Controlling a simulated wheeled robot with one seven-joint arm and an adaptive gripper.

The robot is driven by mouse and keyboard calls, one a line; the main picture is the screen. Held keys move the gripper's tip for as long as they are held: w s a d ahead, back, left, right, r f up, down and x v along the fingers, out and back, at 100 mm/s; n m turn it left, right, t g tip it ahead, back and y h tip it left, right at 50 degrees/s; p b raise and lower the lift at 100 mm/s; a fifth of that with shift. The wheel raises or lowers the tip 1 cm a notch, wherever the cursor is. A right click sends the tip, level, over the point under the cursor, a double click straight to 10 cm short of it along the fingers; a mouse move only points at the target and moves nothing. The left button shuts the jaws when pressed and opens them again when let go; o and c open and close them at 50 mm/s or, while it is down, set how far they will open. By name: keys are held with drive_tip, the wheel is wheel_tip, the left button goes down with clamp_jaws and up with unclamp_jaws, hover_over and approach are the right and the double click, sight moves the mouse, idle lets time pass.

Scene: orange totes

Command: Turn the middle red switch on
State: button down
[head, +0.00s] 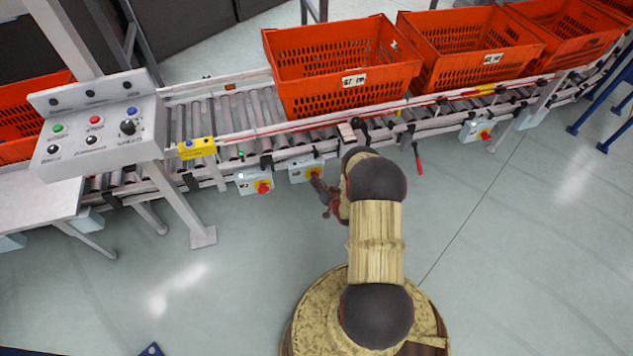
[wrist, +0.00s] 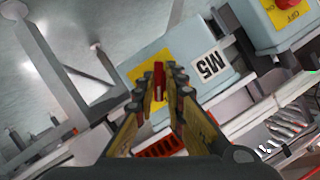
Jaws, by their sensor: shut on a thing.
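The middle switch is on a pale grey box (head: 300,172) under the conveyor's front rail. In the wrist view, its red handle (wrist: 158,80) stands on a yellow plate (wrist: 142,70), on a box marked M5 (wrist: 207,65). My gripper (head: 319,185) is at this box, its fingers shut on the red handle from both sides. The fingers and arm partly hide the handle and plate. A second switch box (head: 250,179) with a red knob on yellow is to the left. A third box (head: 470,131) is far right.
Orange totes (head: 340,68) stand on the roller conveyor (head: 235,110) above the switches. A grey control panel (head: 95,140) with buttons is at left. A red-handled lever (head: 418,160) hangs right of my arm. The floor in front is clear.

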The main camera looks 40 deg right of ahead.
drive_tip(key=m+t, duration=0.1)
drive_tip(key=m, duration=0.2)
drive_tip(key=m+t+y, duration=0.1)
drive_tip(key=m, duration=0.2)
drive_tip(key=d+m+t+y, duration=0.1)
drive_tip(key=m+t, duration=0.1)
drive_tip(key=m, duration=0.1)
drive_tip(key=shift+w, duration=0.1)
idle(0.3)
drive_tip(key=shift+m, duration=0.3)
drive_tip(key=shift+w, duration=0.1)
drive_tip(key=c, duration=2)
unclamp_jaws()
drive_tip(key=shift+o, duration=0.4)
drive_tip(key=shift+a+f, duration=0.1)
drive_tip(key=s, duration=1.2)
drive_tip(key=shift+a+f, duration=0.15)
drive_tip(key=shift+a, duration=0.3)
